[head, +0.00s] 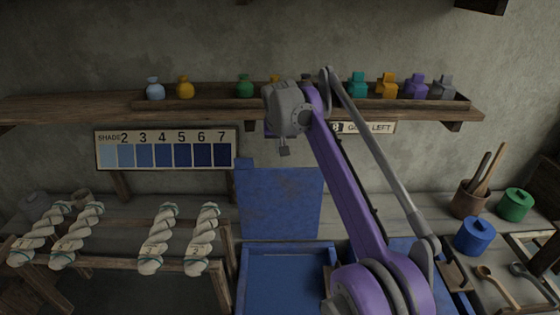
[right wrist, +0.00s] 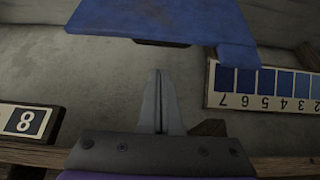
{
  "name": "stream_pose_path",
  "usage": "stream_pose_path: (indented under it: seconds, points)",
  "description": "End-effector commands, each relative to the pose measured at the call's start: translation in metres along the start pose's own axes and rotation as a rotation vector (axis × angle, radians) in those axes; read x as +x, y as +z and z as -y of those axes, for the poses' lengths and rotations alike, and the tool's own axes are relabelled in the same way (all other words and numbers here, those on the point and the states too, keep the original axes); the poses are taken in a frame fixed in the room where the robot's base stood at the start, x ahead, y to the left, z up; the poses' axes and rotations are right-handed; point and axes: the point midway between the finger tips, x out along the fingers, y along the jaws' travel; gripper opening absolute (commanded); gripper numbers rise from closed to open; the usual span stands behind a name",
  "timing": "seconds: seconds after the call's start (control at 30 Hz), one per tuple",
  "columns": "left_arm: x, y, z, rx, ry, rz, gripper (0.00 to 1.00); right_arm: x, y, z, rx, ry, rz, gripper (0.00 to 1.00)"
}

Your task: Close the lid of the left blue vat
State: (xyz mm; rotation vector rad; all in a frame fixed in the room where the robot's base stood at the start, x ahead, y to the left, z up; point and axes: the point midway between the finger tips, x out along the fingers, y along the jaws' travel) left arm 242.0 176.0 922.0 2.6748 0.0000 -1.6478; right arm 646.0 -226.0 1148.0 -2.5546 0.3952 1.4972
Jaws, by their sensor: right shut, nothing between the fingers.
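The left blue vat (head: 243,275) stands at the bottom centre of the head view, open at the top. Its blue lid (head: 280,203) stands raised, upright at the vat's back edge. The lid also shows at the top of the right wrist view (right wrist: 165,18). My right gripper (head: 284,151) is above the lid's top edge in the head view. In the right wrist view its fingers (right wrist: 158,100) are shut and empty, with a gap to the lid. My left gripper is not in view.
My right arm partly hides a second blue vat (head: 402,246) on the right. A wall shelf (head: 60,108) with small jars runs behind the gripper, above a shade chart (head: 167,150). Twisted yarn skeins (head: 160,240) hang at left; a blue pot (head: 474,237) stands at right.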

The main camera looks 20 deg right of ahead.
Motion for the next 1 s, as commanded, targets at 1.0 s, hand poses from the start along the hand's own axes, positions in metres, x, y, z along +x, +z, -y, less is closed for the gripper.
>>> stream_pose_path:
  seconds: [1.0]
  points:
    - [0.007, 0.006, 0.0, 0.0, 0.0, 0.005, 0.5, 0.099, -0.001, 0.0, 0.001, 0.0, -0.001, 0.0]
